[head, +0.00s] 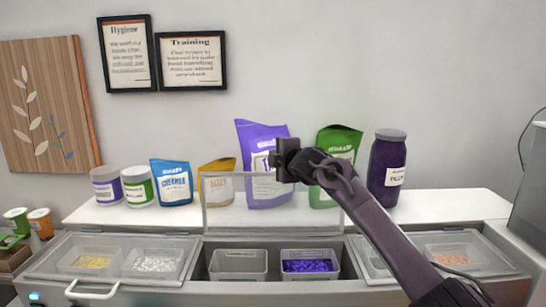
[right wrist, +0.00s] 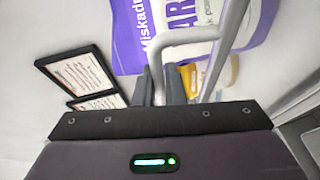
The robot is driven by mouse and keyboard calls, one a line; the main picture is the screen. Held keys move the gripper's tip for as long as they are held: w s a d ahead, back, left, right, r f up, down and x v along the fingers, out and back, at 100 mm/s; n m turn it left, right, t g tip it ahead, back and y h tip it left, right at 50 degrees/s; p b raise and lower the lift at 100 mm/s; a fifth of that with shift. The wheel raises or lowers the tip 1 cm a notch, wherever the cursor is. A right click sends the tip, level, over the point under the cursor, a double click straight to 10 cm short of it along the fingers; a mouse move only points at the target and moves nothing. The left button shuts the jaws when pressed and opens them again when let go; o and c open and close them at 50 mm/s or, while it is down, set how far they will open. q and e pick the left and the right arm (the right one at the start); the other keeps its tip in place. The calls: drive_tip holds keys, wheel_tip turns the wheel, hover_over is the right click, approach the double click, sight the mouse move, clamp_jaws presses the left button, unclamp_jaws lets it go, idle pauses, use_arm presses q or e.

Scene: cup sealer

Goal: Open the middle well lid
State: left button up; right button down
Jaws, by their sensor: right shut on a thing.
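The middle well lid (head: 222,216) is a clear panel standing nearly upright at the back edge of the middle well. The middle well (head: 273,287) lies open below it, with an empty clear tub (head: 238,262) on the left and a tub of purple bits (head: 310,266) on the right. My right gripper (head: 275,161) is at the lid's top edge. In the right wrist view its fingers (right wrist: 161,76) are shut on the lid's white handle (right wrist: 185,34). The handle is mostly hidden by the gripper in the head view. My left gripper is not in view.
Closed lids cover the left well (head: 115,240) and the right well (head: 493,256), the right partly behind my arm. Purple (head: 262,140) and green (head: 340,143) pouches, a dark jar (head: 387,166) and other packs stand on the shelf behind. Framed signs (head: 191,61) hang on the wall.

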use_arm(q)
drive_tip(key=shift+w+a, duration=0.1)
use_arm(e)
drive_tip(key=c, duration=1.5)
unclamp_jaws()
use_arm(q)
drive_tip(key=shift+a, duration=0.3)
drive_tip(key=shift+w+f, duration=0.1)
